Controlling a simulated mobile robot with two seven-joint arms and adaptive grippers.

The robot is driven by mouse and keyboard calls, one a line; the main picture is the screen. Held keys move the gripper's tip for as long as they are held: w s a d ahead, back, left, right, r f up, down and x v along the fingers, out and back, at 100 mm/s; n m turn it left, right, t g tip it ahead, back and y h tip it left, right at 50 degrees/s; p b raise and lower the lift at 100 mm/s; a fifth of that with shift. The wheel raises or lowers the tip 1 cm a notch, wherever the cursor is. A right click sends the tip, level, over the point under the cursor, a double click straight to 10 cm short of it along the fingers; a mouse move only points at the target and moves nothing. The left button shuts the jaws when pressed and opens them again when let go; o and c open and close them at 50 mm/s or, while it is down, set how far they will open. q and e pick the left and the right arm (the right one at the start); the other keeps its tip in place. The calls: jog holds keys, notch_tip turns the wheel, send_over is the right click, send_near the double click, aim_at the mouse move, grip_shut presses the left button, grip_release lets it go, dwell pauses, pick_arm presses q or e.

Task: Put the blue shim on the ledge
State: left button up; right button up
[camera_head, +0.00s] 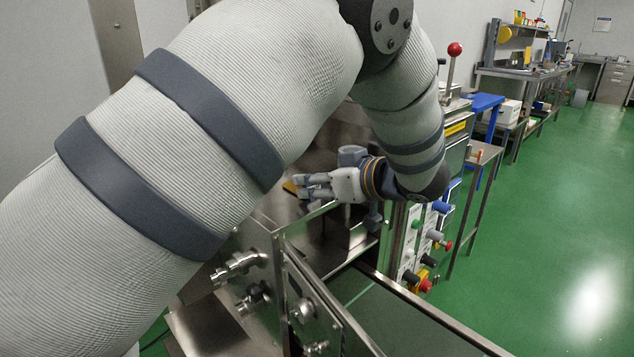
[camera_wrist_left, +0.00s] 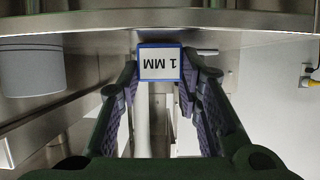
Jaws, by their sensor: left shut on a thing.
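My left gripper (camera_head: 308,187) reaches in among the steel machine parts in the head view, fingers pointing left. In the left wrist view its two purple-padded fingers (camera_wrist_left: 160,78) are shut on the blue shim (camera_wrist_left: 160,64), a small plate with a blue border and a white face. Its "1 MM" label reads upside down. I cannot make out the shim in the head view. A steel ledge-like edge (camera_wrist_left: 230,20) runs across the top of the wrist view, just beyond the shim. I cannot tell whether they touch. My right gripper is not in view.
A grey cylinder (camera_wrist_left: 32,72) hangs at the left of the wrist view. In the head view, a control panel with coloured buttons (camera_head: 425,240) stands right of the gripper. Steel fittings (camera_head: 240,265) and a frame stand in front. Green floor lies open at the right.

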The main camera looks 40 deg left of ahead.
pick_arm(q)
jog(key=shift+f, duration=0.1)
jog(key=o, duration=1.1)
jog(key=shift+d+r, duration=0.1)
jog(key=shift+r, duration=0.1)
jog(key=v, duration=1.1)
jog(key=shift+d+r, duration=0.2)
jog(key=shift+d, duration=0.15)
jog(key=shift+f, duration=0.1)
